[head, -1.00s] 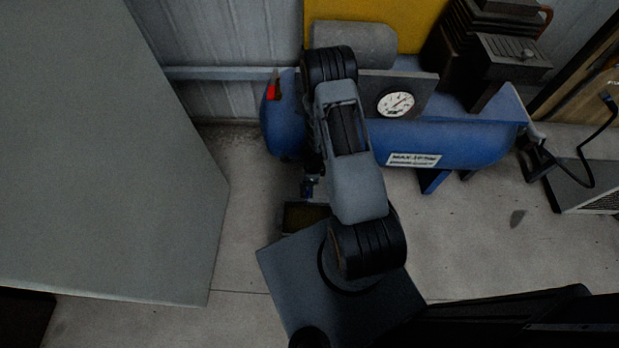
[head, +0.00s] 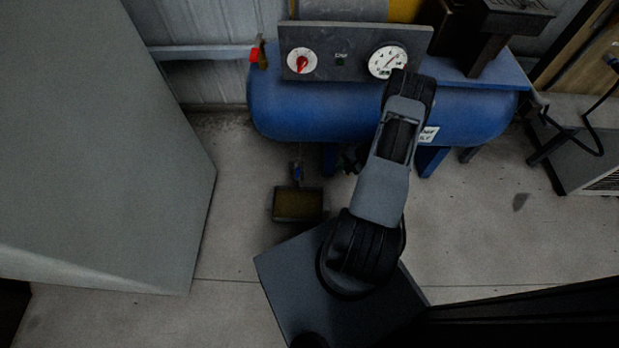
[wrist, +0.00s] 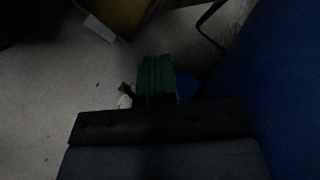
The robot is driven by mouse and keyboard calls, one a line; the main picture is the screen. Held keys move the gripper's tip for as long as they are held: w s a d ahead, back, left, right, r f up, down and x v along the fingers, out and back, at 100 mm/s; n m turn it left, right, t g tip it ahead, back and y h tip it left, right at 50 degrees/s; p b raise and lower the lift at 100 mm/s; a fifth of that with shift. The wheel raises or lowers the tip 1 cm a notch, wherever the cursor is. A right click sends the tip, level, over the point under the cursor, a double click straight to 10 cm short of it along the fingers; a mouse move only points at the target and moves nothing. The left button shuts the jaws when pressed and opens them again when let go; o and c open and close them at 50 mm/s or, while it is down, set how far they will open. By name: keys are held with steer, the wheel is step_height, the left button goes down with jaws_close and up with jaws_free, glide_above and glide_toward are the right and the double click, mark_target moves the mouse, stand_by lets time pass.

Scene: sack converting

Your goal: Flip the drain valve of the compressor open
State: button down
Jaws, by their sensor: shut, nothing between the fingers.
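The compressor's blue tank (head: 310,110) lies across the head view, and its side fills the right of the wrist view (wrist: 285,90). A small blue-handled fitting (head: 297,172), which looks like the drain valve, hangs below the tank's left part, above a shallow tray. I cannot tell its lever's exact angle. My gripper shows in the wrist view as two green fingers (wrist: 156,80) close together, shut and empty, beside the tank. In the head view it is largely hidden behind my arm, right of the valve.
A panel (head: 340,40) with a red knob (head: 302,63) and a gauge (head: 388,62) stands above the tank. A red-handled fitting (head: 256,55) is at its left end. The tray (head: 298,204) lies on the floor. A large grey cabinet (head: 100,150) stands at left.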

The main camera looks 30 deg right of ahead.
step_height(320, 180, up, 2)
steer(key=a+n+y, duration=0.2)
steer(key=n, duration=0.3)
steer(key=n+b, duration=0.1)
steer(key=b, duration=0.3)
glide_toward(298, 173)
steer(key=shift+d+f+x, duration=0.55)
steer(key=shift+f+x, duration=0.1)
steer(key=shift+x, duration=2.8)
steer(key=shift+r+h, duration=0.1)
steer(key=shift+h, duration=0.2)
